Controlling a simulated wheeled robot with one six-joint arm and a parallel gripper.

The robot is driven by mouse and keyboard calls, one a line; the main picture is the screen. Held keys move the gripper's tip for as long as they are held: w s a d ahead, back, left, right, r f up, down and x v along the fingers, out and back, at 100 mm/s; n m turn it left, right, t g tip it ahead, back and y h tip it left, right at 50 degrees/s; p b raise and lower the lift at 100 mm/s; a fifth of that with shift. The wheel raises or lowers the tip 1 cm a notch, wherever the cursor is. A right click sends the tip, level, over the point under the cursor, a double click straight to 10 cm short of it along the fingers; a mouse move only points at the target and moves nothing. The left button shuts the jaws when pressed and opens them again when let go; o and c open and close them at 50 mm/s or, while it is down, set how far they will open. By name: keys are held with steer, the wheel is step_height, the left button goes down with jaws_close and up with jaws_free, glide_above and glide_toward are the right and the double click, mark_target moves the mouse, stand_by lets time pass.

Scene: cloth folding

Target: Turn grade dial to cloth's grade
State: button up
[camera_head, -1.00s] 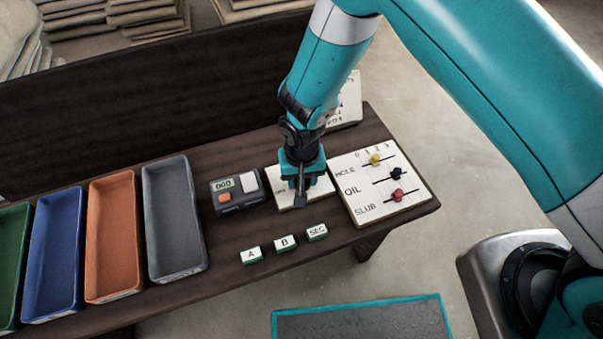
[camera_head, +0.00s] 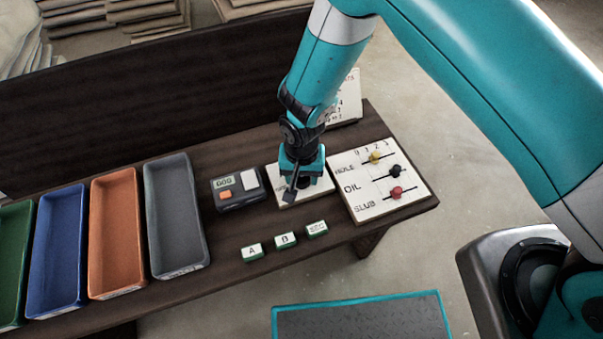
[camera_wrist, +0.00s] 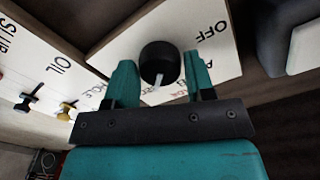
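The grade dial is a black round knob (camera_wrist: 160,62) with a white pointer, on a white plate (camera_wrist: 125,45). In the wrist view the pointer aims down toward my gripper's palm. "OFF" shows at the plate's upper right; an "A" and reddish letters near the fingers are partly hidden. My gripper (camera_wrist: 160,75) is open, its two teal fingers on either side of the knob with a gap visible at each side. In the head view my gripper (camera_head: 298,185) hides most of the dial plate (camera_head: 318,188). No cloth can be made out on the bench.
A white board with HOLE, OIL and SLUB sliders (camera_head: 360,212) lies right of the dial. A grey counter box (camera_head: 238,201) is left of it. Green-edged tags A (camera_head: 251,252), B (camera_head: 285,240) and SEC (camera_head: 317,229) lie in front. A grey tray (camera_head: 206,255) stands further left.

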steer(key=shift+o, duration=1.3)
step_height(320, 180, up, 17)
steer(key=p, duration=0.3)
steer(key=shift+r, duration=0.2)
steer(key=shift+r, duration=0.1)
steer(key=s+d+r+n+y, duration=0.1)
steer(key=s+d+r+n, duration=0.15)
steer(key=r, duration=0.55)
steer(key=s+d+r+n+y, duration=0.1)
steer(key=s+d+r+y, duration=0.2)
steer(key=r, duration=0.4)
steer(key=s+d+r+n, duration=0.5)
steer(key=s+d+r, duration=0.15)
steer(key=s, duration=0.35)
step_height(320, 180, up, 18)
steer(key=p, duration=1.7)
steer(key=shift+s+a+f, duration=0.15)
steer(key=shift+s+a, duration=0.05)
steer(key=shift+s, duration=0.15)
